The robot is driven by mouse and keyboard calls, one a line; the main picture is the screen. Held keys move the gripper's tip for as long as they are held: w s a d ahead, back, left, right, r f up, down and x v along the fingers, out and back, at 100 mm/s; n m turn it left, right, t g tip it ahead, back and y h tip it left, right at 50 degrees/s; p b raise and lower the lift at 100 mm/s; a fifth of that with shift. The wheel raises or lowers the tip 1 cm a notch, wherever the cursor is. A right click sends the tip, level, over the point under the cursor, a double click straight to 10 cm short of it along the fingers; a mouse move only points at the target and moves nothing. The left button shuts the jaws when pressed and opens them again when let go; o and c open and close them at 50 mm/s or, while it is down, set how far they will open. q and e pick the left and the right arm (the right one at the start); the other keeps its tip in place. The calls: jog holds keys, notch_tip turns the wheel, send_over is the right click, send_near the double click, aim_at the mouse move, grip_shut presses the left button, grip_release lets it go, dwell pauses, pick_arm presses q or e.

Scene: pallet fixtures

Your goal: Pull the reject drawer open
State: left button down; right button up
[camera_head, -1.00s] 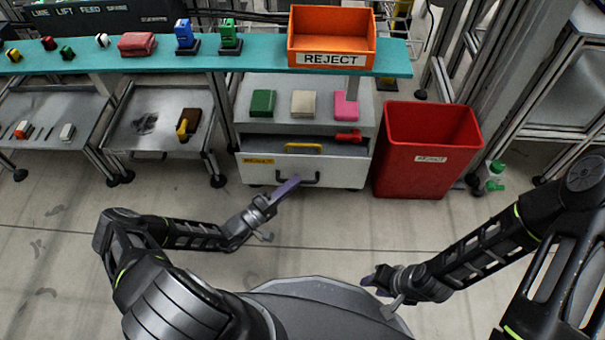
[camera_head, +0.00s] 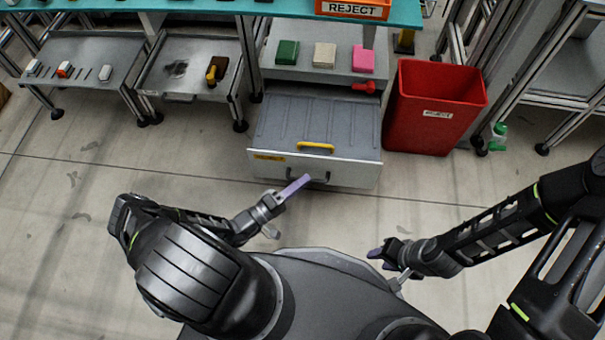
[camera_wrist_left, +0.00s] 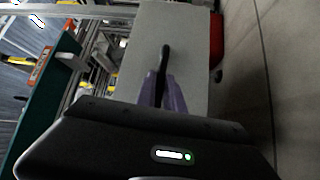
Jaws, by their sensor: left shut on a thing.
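The reject drawer (camera_head: 275,172) is a grey drawer with a pale front, a yellow label and a black bar handle (camera_head: 318,178). My left gripper (camera_head: 298,186) is shut on the handle at the drawer front. In the left wrist view the purple fingers (camera_wrist_left: 163,88) close around the black handle, with the pale drawer front behind. My right gripper (camera_head: 377,252) is away from the drawer, over the floor at the right; its fingers are too small to tell open from shut.
Green, beige and pink blocks (camera_head: 325,55) sit on the cabinet top. A red bin (camera_head: 433,110) stands close to the drawer's right. Floor in front of the drawer is clear.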

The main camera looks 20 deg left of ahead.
pick_arm(q)
jog(key=shift+s, duration=0.1)
jog(key=c, duration=1.5)
grip_release()
jog(key=shift+o, duration=0.2)
jog(key=v, duration=0.7)
jog(key=shift+s+a+p, duration=0.2)
jog(key=shift+s+p, duration=0.1)
jog(key=shift+p, duration=0.15)
jog(key=shift+f, duration=0.15)
